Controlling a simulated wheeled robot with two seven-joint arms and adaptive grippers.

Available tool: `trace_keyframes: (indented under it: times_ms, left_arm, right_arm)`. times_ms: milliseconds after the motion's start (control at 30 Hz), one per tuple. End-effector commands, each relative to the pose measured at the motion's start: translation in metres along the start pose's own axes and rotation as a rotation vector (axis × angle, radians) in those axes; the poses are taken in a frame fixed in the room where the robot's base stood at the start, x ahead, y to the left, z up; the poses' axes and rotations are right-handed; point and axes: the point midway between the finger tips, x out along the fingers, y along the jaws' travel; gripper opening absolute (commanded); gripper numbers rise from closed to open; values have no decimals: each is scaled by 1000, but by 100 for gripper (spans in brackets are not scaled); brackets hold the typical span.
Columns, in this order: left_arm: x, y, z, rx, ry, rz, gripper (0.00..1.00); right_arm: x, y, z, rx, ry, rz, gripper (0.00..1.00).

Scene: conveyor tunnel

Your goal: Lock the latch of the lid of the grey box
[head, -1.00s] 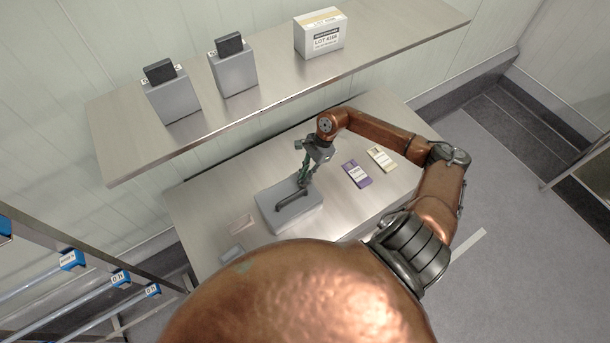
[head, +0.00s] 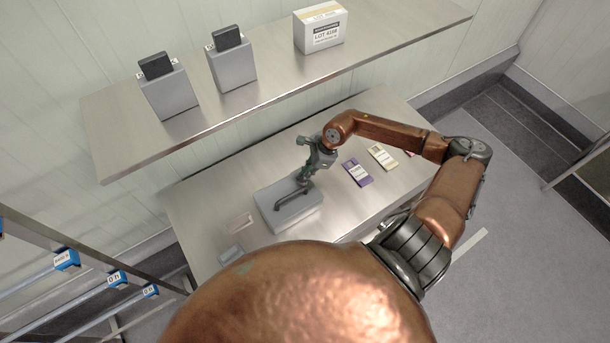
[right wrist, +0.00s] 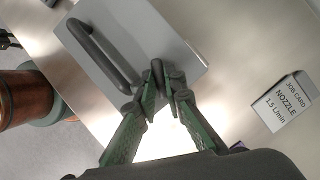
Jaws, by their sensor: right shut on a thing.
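The grey box (head: 291,214) lies on the steel table with a dark bar handle (head: 292,201) along its lid. It also shows in the right wrist view (right wrist: 170,38), where the handle (right wrist: 103,55) runs slantwise. My right gripper (head: 306,181) is at the far right edge of the box. In the right wrist view its green-padded fingers (right wrist: 160,90) are closed on a small dark latch (right wrist: 157,69) at the lid's edge, beside the handle's end. The fingertips hide part of the latch, so how far it is turned cannot be told. My left gripper is not in view.
A purple card (head: 357,172) and a cream card (head: 382,156) lie right of the box; a pinkish card (head: 240,221) and a grey-blue one (head: 231,254) lie left. A shelf (head: 270,82) with a white carton (head: 320,28) and two grey holders overhangs the table's back.

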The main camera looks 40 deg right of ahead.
Motion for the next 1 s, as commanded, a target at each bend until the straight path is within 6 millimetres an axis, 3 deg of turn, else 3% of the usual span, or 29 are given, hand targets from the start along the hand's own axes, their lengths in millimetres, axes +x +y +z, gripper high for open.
trace_keyframes:
  times_ms: [467, 1000]
  left_arm:
    - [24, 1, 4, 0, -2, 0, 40]
    - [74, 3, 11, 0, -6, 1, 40]
  right_arm:
    - [2, 3, 0, 412, -1, -175, 0]
    - [5, 4, 2, 848, -3, -354, 0]
